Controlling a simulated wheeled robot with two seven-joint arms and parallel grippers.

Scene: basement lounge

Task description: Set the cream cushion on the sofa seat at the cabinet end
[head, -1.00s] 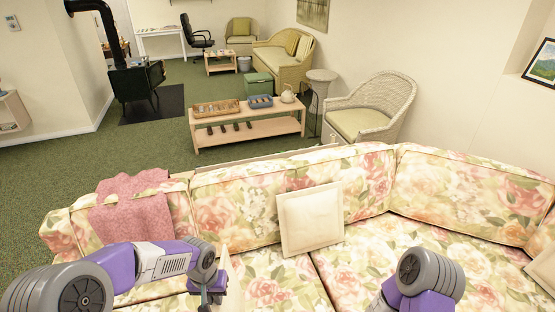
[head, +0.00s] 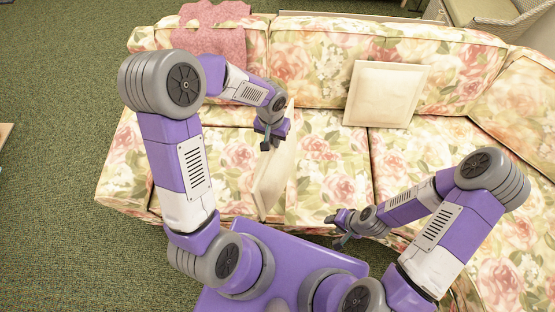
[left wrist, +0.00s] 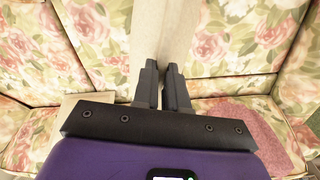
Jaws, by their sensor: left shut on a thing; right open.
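My left gripper (head: 270,138) is shut on the top edge of a cream cushion (head: 269,181), which hangs roughly upright and edge-on over the left part of the floral sofa seat (head: 228,158). Whether its lower edge touches the seat I cannot tell. In the left wrist view the fingers (left wrist: 163,88) pinch the cushion (left wrist: 165,30). A second cream cushion (head: 385,95) leans on the sofa backrest, right of the held one. My right gripper (head: 345,228) is open and empty near the seat's front edge. I see no clear cabinet in view.
A pink throw (head: 207,30) hangs over the backrest at the left; it also shows in the left wrist view (left wrist: 245,120). The seat between the held cushion and the right corner is largely bare. Green carpet (head: 60,150) lies open at the left.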

